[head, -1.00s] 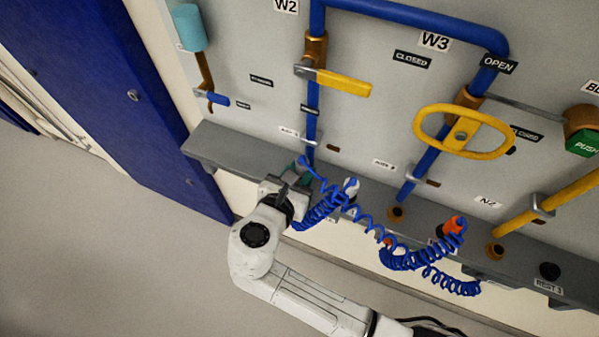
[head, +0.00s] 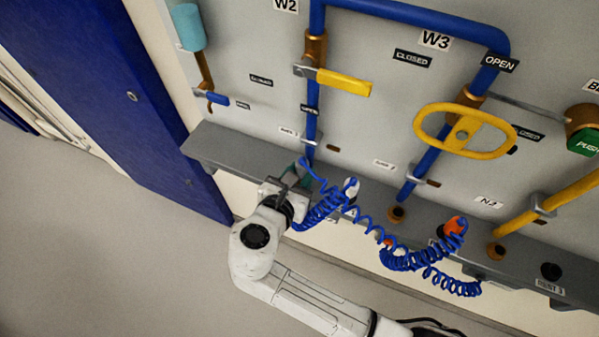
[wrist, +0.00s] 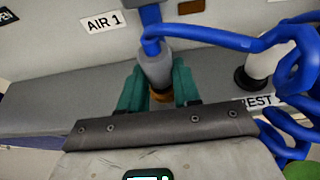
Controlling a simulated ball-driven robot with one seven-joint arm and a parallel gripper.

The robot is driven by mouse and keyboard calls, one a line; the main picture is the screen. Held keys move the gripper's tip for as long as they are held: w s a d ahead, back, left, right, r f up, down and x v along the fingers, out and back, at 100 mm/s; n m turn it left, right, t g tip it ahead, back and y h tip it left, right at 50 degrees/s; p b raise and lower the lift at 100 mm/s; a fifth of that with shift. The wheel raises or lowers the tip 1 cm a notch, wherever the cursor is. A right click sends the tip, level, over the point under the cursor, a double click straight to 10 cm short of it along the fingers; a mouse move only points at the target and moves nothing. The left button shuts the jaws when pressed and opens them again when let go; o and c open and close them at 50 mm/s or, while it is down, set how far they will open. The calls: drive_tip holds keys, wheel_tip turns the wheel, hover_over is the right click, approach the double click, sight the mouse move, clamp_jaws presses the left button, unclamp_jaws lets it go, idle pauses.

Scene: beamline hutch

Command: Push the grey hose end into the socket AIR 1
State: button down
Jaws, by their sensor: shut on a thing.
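My gripper (wrist: 158,88) has teal fingers shut on the grey hose end (wrist: 154,66), which stands roughly upright with the blue coiled hose leaving its top. A brass ring (wrist: 160,96) shows directly under the grey end, between the fingers. I cannot tell whether it is the AIR 1 socket or part of the hose end, nor how deep the end sits. The AIR 1 label (wrist: 104,22) is on the wall behind, up and left. In the head view my gripper (head: 299,170) is at the grey shelf below a blue pipe, and the grey end is mostly hidden.
A white hose end (head: 351,187) and an orange hose end (head: 455,226) stand on the shelf (head: 225,150) to the right, with blue coils hanging near my arm. Yellow valve handles (head: 343,83) are above. The shelf's left part is clear.

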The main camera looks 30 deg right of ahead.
drive_tip(key=shift+f, duration=0.35)
idle(0.3)
drive_tip(key=c, duration=0.7)
unclamp_jaws()
drive_tip(key=shift+a, duration=0.1)
drive_tip(key=b+v, duration=0.1)
drive_tip(key=v, duration=0.9)
drive_tip(key=shift+s+a+r, duration=0.15)
drive_tip(key=shift+s+r, duration=0.05)
drive_tip(key=shift+s, duration=0.05)
